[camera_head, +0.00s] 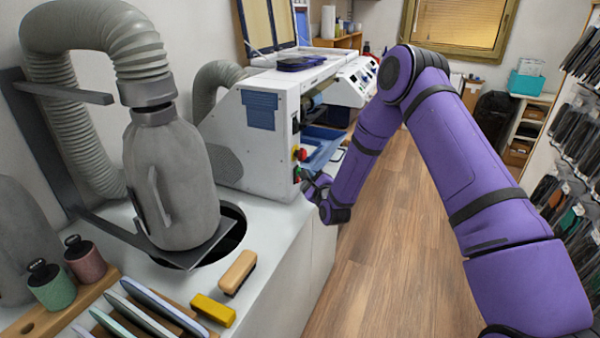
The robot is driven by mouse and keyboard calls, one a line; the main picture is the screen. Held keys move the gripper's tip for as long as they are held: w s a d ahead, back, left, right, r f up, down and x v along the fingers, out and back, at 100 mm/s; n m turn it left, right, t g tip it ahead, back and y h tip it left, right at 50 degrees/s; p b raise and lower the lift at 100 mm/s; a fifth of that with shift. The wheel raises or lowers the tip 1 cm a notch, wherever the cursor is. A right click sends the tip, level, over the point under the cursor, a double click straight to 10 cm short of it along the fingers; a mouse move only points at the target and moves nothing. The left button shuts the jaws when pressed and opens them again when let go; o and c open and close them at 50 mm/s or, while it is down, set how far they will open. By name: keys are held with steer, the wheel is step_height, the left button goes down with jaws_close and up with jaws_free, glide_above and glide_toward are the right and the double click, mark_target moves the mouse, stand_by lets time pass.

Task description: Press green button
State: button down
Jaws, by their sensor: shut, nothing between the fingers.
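A white machine (250,135) stands on the counter, with a control panel on its right-hand face. A red knob on a yellow base (300,154) shows on that panel. Just below it is a small green spot that looks like the green button (297,173). My purple and black gripper (314,186) is just right of and slightly below the green spot, close to the machine's face. Its fingers are shut and hold nothing. The gripper is small here, and I cannot tell whether it touches the button.
A grey bottle-like hose end (170,185) stands on the counter at left. Brushes, including a yellow one (213,309), and a wooden rack lie in front. The wooden floor (385,250) beside the counter is clear. Shelves with hanging goods line the right.

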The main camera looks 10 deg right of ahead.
steer(key=shift+w+a, duration=0.1)
steer(key=shift+w+a, duration=0.15)
steer(key=shift+a, duration=0.1)
stand_by(0.3)
